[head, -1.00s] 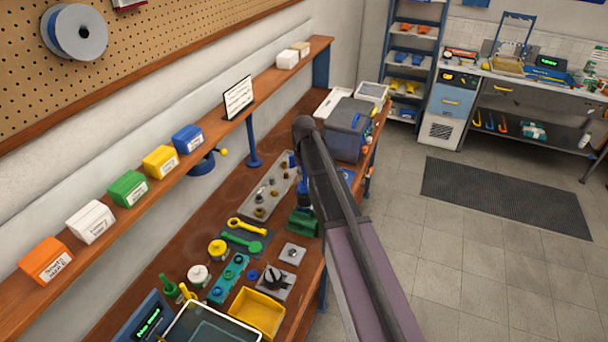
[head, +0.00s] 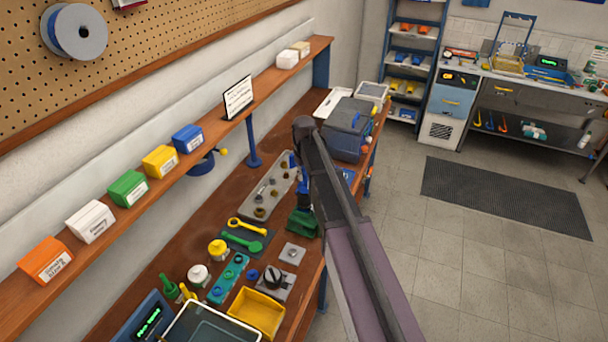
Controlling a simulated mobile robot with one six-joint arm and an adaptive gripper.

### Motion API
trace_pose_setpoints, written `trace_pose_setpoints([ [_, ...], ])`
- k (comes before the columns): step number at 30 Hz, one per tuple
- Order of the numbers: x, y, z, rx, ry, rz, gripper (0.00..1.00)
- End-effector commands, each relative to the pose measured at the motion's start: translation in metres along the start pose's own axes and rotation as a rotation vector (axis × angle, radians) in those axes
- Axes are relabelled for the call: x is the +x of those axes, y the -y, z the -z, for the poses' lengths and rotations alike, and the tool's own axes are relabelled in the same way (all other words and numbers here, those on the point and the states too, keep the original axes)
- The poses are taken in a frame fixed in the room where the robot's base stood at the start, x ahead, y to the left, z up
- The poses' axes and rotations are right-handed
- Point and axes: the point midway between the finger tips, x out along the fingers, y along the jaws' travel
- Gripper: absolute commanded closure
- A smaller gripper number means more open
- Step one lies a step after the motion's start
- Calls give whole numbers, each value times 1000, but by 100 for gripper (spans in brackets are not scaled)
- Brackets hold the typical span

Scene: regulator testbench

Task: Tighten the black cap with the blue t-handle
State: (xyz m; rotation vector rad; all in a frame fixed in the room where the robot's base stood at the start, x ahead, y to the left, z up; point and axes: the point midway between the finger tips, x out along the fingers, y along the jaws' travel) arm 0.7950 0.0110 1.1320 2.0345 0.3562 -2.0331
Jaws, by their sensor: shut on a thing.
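My arm (head: 335,205) reaches over the bench and hides part of its right side. I cannot make out my gripper, which is hidden behind the arm. A dark blue shape (head: 303,196) shows at the arm's left edge, above a green fixture (head: 303,223); I cannot tell whether it is the blue t-handle or part of my wrist. A black knob-like cap (head: 274,276) sits on a grey plate at the front right of the bench. I cannot tell whether it is the task's black cap.
A grey tray (head: 248,213) of small fittings lies left of the arm. Yellow and green wrenches rest on a dark mat (head: 230,238). A yellow bin (head: 257,314) is at the front, and a dark blue box (head: 343,143) stands behind the arm.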

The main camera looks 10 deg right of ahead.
Motion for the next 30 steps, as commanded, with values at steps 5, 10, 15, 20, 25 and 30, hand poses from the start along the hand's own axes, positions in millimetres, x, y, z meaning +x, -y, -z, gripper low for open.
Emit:
trace_pose_setpoints([
  [5,0,0,0,0,0,0,100],
  [10,0,0,0,0,0,0,100],
  [15,1,0,0,0,0,0,100],
  [20,3,0,0,0,0,0,100],
  [25,6,0,0,0,0,0,100],
  [30,7,0,0,0,0,0,100],
])
